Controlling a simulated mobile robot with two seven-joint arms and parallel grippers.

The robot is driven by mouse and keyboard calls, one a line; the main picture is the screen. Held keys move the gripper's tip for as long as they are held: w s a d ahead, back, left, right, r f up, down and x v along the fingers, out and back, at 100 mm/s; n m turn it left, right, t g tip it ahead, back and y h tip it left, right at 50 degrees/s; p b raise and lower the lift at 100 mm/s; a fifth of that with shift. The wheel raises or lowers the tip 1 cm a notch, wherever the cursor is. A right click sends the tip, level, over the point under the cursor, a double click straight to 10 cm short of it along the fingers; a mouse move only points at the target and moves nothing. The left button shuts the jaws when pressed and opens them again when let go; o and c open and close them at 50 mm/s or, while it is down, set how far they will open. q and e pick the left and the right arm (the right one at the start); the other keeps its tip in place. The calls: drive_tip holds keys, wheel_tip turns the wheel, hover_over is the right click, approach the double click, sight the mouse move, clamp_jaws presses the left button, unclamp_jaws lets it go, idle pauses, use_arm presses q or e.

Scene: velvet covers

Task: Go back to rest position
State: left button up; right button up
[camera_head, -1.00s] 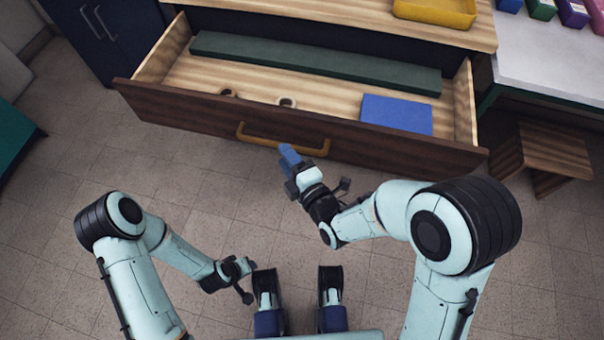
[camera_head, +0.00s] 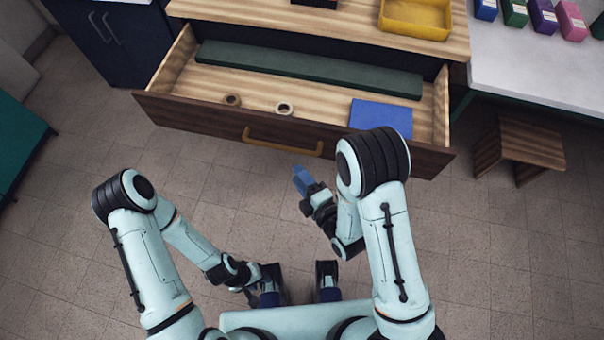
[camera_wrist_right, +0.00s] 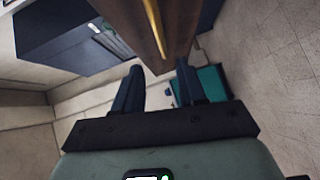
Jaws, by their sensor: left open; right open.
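My right gripper (camera_head: 302,181) is in front of the open wooden drawer (camera_head: 215,112), just below its yellow handle (camera_head: 282,146) in the head view and apart from it. In the right wrist view its two blue fingers (camera_wrist_right: 158,88) are spread with nothing between them. The handle (camera_wrist_right: 155,25) and drawer front show beyond the fingertips. My left gripper (camera_head: 250,282) hangs low near my base, well away from the drawer. It holds nothing that I can see, and its fingers are hard to make out.
The drawer holds a long green bar (camera_head: 310,69), two tape rolls (camera_head: 284,108) and a flat blue box (camera_head: 381,116). A yellow tray (camera_head: 415,18) sits on the top above. A wooden stool (camera_head: 519,147) stands at right. The floor around my arms is clear.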

use_arm(q)
drive_tip(key=shift+s+r, duration=0.15)
drive_tip(key=shift+r, duration=0.05)
use_arm(e)
drive_tip(key=shift+s, duration=0.1)
idle(0.4)
drive_tip(key=s+d+f+m+g+h+p, duration=0.25)
drive_tip(key=s+d+f+m+g, duration=0.2)
drive_tip(key=f+m, duration=0.25)
drive_tip(key=s+d+f+m+g+h+p, duration=0.25)
drive_tip(key=s+d+f+m+g, duration=0.2)
drive_tip(key=f+m, duration=0.3)
use_arm(q)
wheel_tip(320, 180, up, 7)
drive_tip(key=w+p, duration=0.1)
drive_tip(key=w, duration=0.1)
drive_tip(key=shift+w+p, duration=0.4)
use_arm(e)
drive_tip(key=s+f+m+g+y, duration=0.1)
drive_tip(key=s+m+g, duration=0.5)
drive_tip(key=s+m, duration=0.5)
drive_tip(key=shift+d+f+g, duration=0.15)
drive_tip(key=shift+f+g, duration=0.1)
drive_tip(key=shift+g, duration=0.05)
